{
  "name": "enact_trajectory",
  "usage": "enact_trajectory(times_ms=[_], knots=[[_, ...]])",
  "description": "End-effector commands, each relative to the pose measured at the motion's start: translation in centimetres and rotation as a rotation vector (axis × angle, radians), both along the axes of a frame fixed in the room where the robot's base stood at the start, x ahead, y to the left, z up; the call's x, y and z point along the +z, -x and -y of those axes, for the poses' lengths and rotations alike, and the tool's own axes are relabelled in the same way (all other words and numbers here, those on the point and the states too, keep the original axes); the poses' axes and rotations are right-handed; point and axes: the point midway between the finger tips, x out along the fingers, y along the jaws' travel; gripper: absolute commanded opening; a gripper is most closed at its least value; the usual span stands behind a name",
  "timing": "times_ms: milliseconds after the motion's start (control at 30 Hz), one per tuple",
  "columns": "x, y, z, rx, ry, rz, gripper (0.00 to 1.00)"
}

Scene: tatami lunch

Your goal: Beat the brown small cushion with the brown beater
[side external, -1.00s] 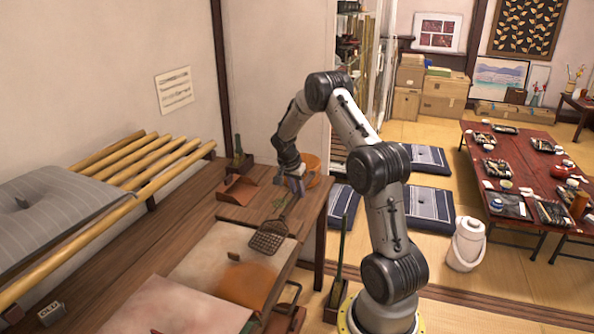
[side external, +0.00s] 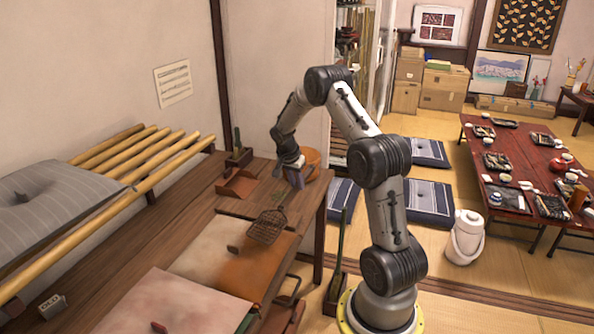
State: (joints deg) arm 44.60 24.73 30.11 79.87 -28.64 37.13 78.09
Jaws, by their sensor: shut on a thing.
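The brown beater (side external: 267,228) has a flat, woven-looking head and shows near the middle of the side external view. My gripper (side external: 294,182) is shut on its handle end, over the far right part of the wooden bench. The head hangs tilted toward the camera, near the far edge of the brown small cushion (side external: 262,268). The cushion's orange-brown surface shows beside a cream area with a small dark tab. The head looks raised above the bench and apart from the cushion, though the exact gap is hard to tell. My fingers hide the grasped part of the handle.
A grey striped cushion (side external: 55,200) rests on a bamboo rack (side external: 150,160) at left. A pinkish cushion (side external: 165,305) lies at the front. A brown dustpan-like tray (side external: 237,186) and an orange round container (side external: 312,160) stand close to my gripper.

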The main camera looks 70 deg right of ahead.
Motion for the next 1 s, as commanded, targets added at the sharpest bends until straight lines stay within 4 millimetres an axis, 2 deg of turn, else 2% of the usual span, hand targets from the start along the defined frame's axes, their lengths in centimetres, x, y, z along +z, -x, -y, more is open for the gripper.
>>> enact_trajectory(times_ms=[33,100,233,567,800,867,1000], knots=[[2.1,-0.2,0.1,-0.002,0.007,0.009,0.0],[4.9,-0.1,0.1,-0.002,0.007,0.009,0.0],[8.1,0.0,0.1,-0.001,0.002,0.003,0.0],[8.6,0.1,0.0,-0.007,-0.002,0.002,0.0],[9.2,0.4,0.1,-0.117,0.008,0.009,0.0],[9.4,-0.3,-0.2,-0.144,0.013,0.01,0.0],[9.7,-3.2,-1.8,-0.167,0.027,0.008,0.0]])
